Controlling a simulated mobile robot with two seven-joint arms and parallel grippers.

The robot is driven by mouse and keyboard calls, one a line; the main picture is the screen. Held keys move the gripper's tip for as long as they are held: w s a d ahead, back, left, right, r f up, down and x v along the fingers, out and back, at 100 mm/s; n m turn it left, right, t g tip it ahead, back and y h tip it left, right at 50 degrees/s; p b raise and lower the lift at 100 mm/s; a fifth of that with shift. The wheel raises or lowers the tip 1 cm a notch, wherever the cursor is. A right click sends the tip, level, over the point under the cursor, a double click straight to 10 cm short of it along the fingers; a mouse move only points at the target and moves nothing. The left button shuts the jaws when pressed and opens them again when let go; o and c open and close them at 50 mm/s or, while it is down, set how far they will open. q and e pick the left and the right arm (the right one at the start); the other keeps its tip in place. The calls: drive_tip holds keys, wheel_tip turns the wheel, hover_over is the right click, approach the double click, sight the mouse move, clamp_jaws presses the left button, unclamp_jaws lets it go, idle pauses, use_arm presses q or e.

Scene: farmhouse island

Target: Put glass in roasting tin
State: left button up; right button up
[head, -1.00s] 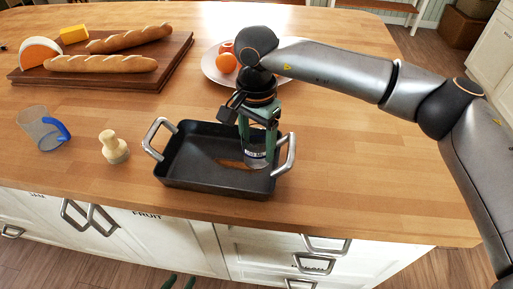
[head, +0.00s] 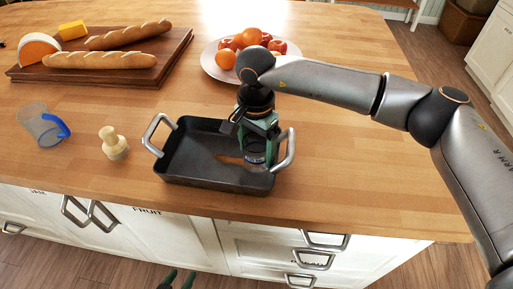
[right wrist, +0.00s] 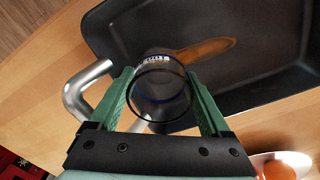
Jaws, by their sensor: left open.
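The black roasting tin (head: 190,158) with two metal loop handles sits near the counter's front edge; it also shows in the right wrist view (right wrist: 265,90). My right gripper (head: 258,138) points down over the tin's right end. It is shut on the clear glass (head: 255,160), whose sides lie between the green fingers in the right wrist view (right wrist: 160,92). The glass is upright and low inside the tin; I cannot tell whether it touches the floor. My left gripper (head: 179,279) is open and empty at the bottom edge, below the counter.
A clear jug with a blue handle (head: 42,126) and a small wooden-looking object (head: 113,143) stand left of the tin. Behind are a board (head: 110,78) with bread and cheese and a fruit plate (head: 212,66). The counter right of the tin is clear.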

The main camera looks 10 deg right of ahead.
wheel_tip(320, 180, up, 12)
drive_tip(key=shift+r+b, duration=0.15)
drive_tip(key=shift+b, duration=0.25)
idle(0.3)
idle(0.4)
